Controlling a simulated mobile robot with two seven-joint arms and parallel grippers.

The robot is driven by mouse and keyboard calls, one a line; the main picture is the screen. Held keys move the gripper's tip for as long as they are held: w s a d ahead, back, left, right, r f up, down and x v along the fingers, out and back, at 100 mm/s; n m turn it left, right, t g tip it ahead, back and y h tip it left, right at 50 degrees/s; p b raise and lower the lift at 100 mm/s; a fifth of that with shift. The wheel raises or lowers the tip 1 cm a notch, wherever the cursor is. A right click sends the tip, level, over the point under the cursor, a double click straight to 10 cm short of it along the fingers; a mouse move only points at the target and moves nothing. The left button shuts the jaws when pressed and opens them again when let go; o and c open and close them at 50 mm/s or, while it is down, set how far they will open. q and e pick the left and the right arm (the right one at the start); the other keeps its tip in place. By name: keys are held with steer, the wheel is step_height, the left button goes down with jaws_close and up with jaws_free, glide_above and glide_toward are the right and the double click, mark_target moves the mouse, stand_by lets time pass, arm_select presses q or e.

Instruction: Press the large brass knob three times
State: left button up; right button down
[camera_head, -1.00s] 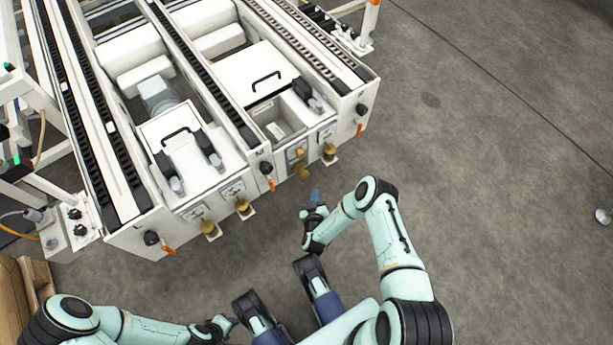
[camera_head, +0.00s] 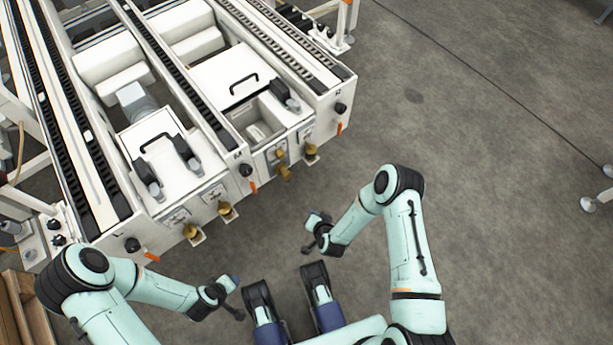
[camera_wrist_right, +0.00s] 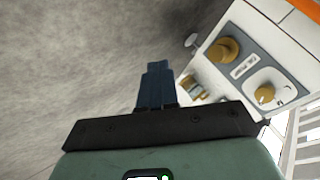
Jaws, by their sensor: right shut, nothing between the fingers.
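Several brass knobs stick out of the front of a white conveyor machine. In the head view, one (camera_head: 284,172) protrudes most near the right end, with another (camera_head: 310,150) right of it. Two more (camera_head: 190,231) (camera_head: 225,209) are on the left module. I cannot tell for sure which is the large one. The right wrist view shows a wide brass knob (camera_wrist_right: 224,50) and a smaller-looking one (camera_wrist_right: 265,93) at right. My right gripper (camera_head: 314,217) is shut and empty, apart from the knobs, over the floor; its blue fingers (camera_wrist_right: 157,85) show pressed together. My left gripper (camera_head: 237,282) is lower left, touching nothing; its jaws are unclear.
The front panel carries black knobs (camera_head: 133,244) and orange-red levers (camera_head: 253,187). Small ledges sit below the brass knobs. A wooden pallet or box (camera_head: 25,310) is at lower left. The grey floor (camera_head: 500,200) to the right is clear up to a metal foot (camera_head: 588,203).

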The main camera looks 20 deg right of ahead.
mark_target(285, 173)
arm_select(q)
steer(key=shift+s+a+f, duration=0.15)
steer(key=shift+s+f, duration=0.1)
arm_select(e)
steer(key=shift+w+a+f+m+t+h, duration=0.1)
steer(key=shift+w+f+m+t+h, duration=0.15)
steer(key=shift+w+m+t+h, duration=0.8)
steer(key=shift+w+a+f+m+t+h, duration=0.1)
steer(key=shift+w+f+m+t+h, duration=0.2)
steer(key=shift+w+m+t+h, duration=0.75)
steer(key=shift+w+f+m+t+h, duration=0.3)
steer(key=shift+w+m+h, duration=0.3)
steer(key=shift+m+h, duration=0.95)
steer(key=shift+m+y, duration=0.25)
steer(key=shift+y, duration=0.2)
arm_select(q)
steer(key=s+a+f+g+b, duration=0.1)
steer(key=s+f+g+b, duration=0.3)
steer(key=s, duration=0.7)
steer(key=shift+s+a+f+n+b, duration=0.35)
steer(key=shift+f+b, duration=0.7)
steer(key=shift+f, duration=0.95)
arm_select(e)
steer(key=w+a, duration=0.3)
steer(key=w, duration=0.5)
steer(key=shift+w, duration=0.2)
arm_select(q)
steer(key=shift+w+d, duration=0.15)
